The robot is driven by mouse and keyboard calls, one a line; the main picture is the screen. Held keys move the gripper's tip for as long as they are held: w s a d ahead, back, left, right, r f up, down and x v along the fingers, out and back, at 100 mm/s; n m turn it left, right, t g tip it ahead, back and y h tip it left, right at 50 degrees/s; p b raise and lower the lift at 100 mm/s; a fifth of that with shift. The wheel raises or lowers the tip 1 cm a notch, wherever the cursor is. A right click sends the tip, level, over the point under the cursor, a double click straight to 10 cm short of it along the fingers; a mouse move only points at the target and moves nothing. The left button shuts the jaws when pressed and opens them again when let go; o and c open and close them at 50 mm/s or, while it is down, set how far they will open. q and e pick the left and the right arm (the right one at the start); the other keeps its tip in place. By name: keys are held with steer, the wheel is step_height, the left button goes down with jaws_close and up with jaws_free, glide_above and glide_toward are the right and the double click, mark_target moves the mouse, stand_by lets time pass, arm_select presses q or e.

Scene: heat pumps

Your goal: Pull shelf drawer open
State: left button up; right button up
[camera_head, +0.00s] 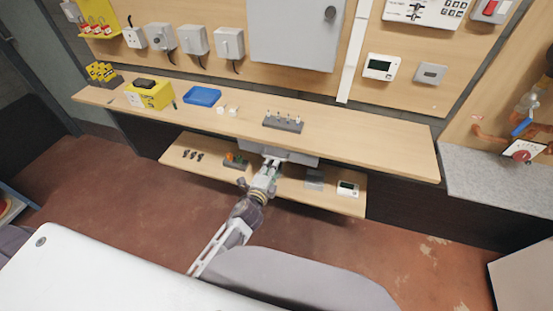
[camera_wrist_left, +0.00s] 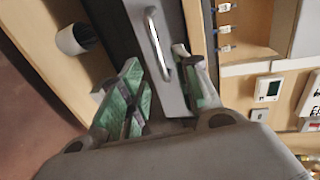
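The shelf drawer (camera_head: 298,157) is a grey box under the front edge of the long wooden shelf (camera_head: 345,131). My left gripper (camera_head: 269,166) is at the drawer front in the head view. In the left wrist view the left gripper (camera_wrist_left: 160,64) has its green-padded fingers apart, with the lower end of the handle between them. I cannot tell whether a finger touches the handle. My right gripper is not in view.
On the upper shelf stand a yellow box (camera_head: 150,97), a blue tray (camera_head: 203,95) and a dark rack (camera_head: 283,124). The floor in front is open.

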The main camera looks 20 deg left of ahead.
arm_select(q)
steer(key=shift+x, duration=3.35)
jaws_close()
